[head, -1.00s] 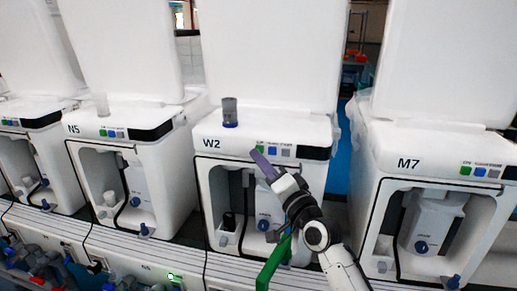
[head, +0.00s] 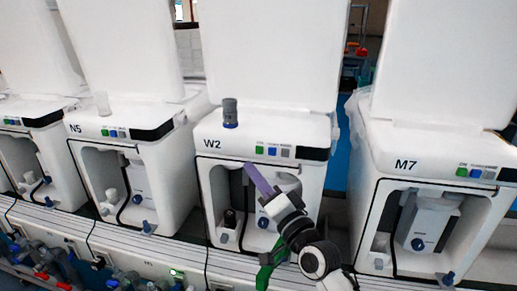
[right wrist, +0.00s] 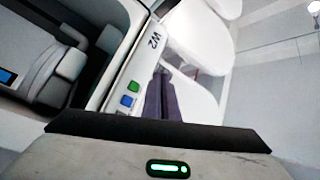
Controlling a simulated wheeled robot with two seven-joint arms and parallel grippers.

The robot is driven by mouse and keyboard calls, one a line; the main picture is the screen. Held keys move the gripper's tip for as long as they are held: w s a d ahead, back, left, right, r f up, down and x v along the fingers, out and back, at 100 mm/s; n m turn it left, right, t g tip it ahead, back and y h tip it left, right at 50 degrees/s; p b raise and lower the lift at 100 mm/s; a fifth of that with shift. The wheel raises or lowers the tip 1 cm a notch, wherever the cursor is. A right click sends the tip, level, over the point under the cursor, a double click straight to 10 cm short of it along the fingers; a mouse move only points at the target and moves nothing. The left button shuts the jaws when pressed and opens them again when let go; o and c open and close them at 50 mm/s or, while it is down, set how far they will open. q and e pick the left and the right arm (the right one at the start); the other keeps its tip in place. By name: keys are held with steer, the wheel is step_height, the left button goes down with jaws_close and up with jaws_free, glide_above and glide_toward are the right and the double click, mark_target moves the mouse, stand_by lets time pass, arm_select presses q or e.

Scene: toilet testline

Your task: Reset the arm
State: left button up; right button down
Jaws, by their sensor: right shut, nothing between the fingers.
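My right gripper (head: 252,169) has long purple fingers and is in front of the white machine marked W2 (head: 209,144). Its fingers are shut with nothing between them and point up and to the left, just below the row of buttons (head: 273,151). In the right wrist view the shut purple fingers (right wrist: 163,97) show beside the W2 label and the green and blue buttons. Whether they touch the machine I cannot tell. My left gripper is not in view.
A grey cup with a blue base (head: 230,113) stands on top of W2. A clear cup (head: 102,104) stands on machine N5 (head: 75,128). Machine M7 (head: 406,164) stands to the right, across a gap. Tubes and fittings (head: 45,262) lie at the lower left.

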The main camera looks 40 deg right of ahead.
steer(key=shift+f, duration=0.1)
stand_by(0.4)
steer(key=s+a+f+n+g+y, duration=0.1)
steer(key=s+a+f+n+g, duration=0.15)
steer(key=f, duration=0.35)
steer(key=s+a+f+n+g+y, duration=0.1)
steer(key=a+f+n, duration=0.15)
steer(key=f, duration=0.45)
steer(key=s+a+f+n+g+y, duration=0.1)
steer(key=s+a+f+n+g, duration=0.1)
steer(key=a+f, duration=0.3)
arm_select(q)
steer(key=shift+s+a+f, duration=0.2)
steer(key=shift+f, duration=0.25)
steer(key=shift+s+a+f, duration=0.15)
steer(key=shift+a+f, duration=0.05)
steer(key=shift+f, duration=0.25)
arm_select(e)
steer(key=s+a+f+n+g, duration=0.3)
steer(key=s+f, duration=0.6)
steer(key=s+a+f+n+g+y, duration=0.1)
steer(key=s+a+f+n+g, duration=0.2)
steer(key=s+f, duration=0.6)
steer(key=shift+a+f+n, duration=0.3)
steer(key=shift+a+n, duration=0.4)
steer(key=shift+a, duration=0.05)
